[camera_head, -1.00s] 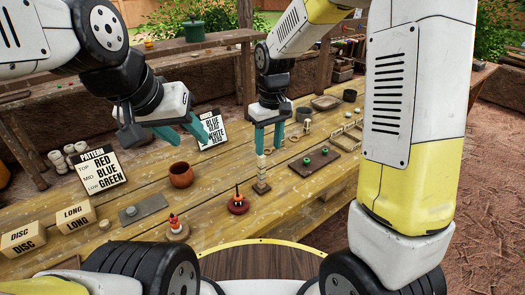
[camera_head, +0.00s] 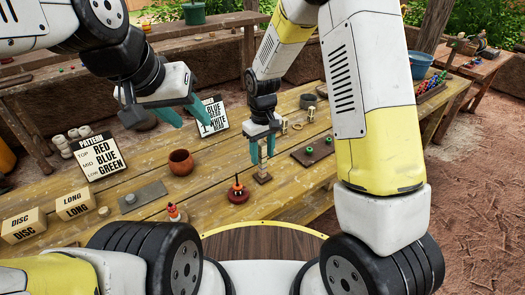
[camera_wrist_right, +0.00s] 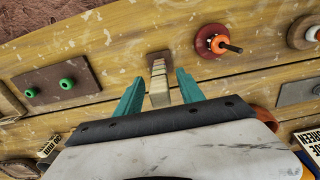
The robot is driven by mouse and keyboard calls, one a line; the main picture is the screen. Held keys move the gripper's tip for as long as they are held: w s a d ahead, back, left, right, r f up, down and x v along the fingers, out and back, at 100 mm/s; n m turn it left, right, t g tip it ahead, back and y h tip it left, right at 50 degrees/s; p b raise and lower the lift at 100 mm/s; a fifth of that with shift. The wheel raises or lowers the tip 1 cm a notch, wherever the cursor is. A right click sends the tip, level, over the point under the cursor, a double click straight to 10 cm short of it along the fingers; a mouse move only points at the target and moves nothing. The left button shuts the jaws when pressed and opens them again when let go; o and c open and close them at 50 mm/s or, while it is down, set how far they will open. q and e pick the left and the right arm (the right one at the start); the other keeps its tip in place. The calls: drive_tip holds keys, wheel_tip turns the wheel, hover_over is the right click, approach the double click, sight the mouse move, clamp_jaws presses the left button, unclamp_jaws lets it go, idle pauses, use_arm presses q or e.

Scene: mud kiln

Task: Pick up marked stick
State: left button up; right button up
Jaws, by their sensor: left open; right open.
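The marked stick (camera_wrist_right: 158,88) is pale with dark bands and stands upright on a small brown base (camera_wrist_right: 159,56). My right gripper (camera_head: 262,156) is open, pointing down, with one teal finger on each side of the stick. In the right wrist view, the stick shows between the two fingers with gaps beside it. In the head view, the fingers partly hide the stick. My left gripper (camera_head: 189,119) is open and empty, above the table left of the right gripper.
A dark board with green pegs (camera_head: 312,151) lies right of the stick. A red disc with an upright peg (camera_head: 238,192) and a brown pot (camera_head: 180,162) stand to the left. Two pattern signs, one red-blue-green (camera_head: 101,157), and boxes labelled disc (camera_head: 23,225) and long (camera_head: 75,205) stand on the table.

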clamp_jaws()
idle(1.4)
